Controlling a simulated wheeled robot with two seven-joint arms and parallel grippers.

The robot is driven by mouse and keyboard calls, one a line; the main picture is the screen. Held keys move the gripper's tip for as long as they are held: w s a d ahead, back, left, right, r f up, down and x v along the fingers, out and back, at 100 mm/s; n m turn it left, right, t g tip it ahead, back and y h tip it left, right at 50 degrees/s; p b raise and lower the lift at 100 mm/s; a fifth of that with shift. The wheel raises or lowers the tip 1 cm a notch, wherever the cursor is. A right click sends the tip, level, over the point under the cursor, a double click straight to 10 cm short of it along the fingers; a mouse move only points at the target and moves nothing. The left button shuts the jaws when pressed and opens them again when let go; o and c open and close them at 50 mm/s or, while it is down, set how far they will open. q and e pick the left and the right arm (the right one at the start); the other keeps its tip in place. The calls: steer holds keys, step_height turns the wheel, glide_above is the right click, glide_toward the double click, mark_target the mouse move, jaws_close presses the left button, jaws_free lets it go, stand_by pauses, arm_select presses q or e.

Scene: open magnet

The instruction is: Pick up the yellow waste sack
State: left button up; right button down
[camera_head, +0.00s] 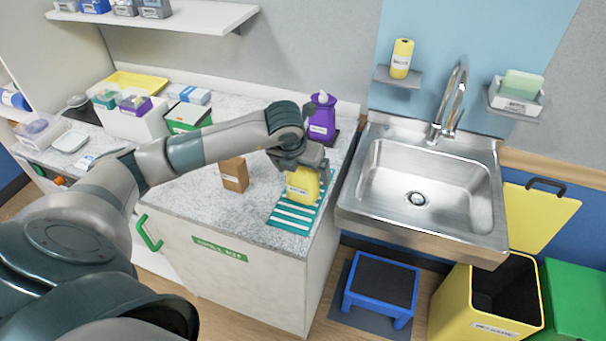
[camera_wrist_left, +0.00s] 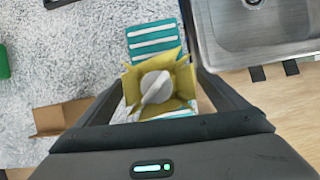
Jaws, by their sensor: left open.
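The yellow waste sack (camera_head: 303,186) stands on a teal and white striped mat (camera_head: 284,216) near the counter's right front corner. In the left wrist view the sack (camera_wrist_left: 133,80) is seen from above, with a spread yellow top around a pale grey round shape. My left gripper (camera_head: 306,163) is over the top of the sack. It is open, with its fingers (camera_wrist_left: 157,85) on either side of the sack; I cannot tell whether they touch it. The gripper hides part of the sack's top in the head view. My right gripper is not in view.
A brown paper bag (camera_head: 234,174) stands left of the sack. A purple bottle (camera_head: 321,117) stands behind my gripper. A steel sink (camera_head: 425,185) is to the right. A yellow open bin (camera_head: 468,298) and a blue step stool (camera_head: 381,286) are on the floor.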

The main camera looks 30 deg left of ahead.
arm_select(q)
steer(key=shift+w+f, duration=0.2)
steer(key=shift+f, duration=0.15)
steer(key=shift+c, duration=0.3)
steer(key=c, duration=1.3)
steer(key=shift+r, duration=0.15)
steer(key=shift+r+b, duration=0.55)
step_height(320, 180, up, 2)
steer(key=shift+r+b, duration=0.1)
steer(key=shift+b, duration=0.65)
steer(key=shift+w+d+r+b, duration=0.3)
steer(key=shift+d+r+b, duration=0.4)
steer(key=shift+d+r, duration=0.9)
steer(key=shift+w+d+r+b, duration=0.3)
steer(key=shift+d+r+b, duration=0.5)
steer(key=shift+d, duration=1.45)
steer(key=shift+w+d+r+b, duration=0.3)
steer(key=shift+d+r+b, duration=0.3)
steer(key=shift+d+r, duration=1.05)
steer(key=shift+d+f, duration=0.25)
steer(key=shift+f, duration=0.05)
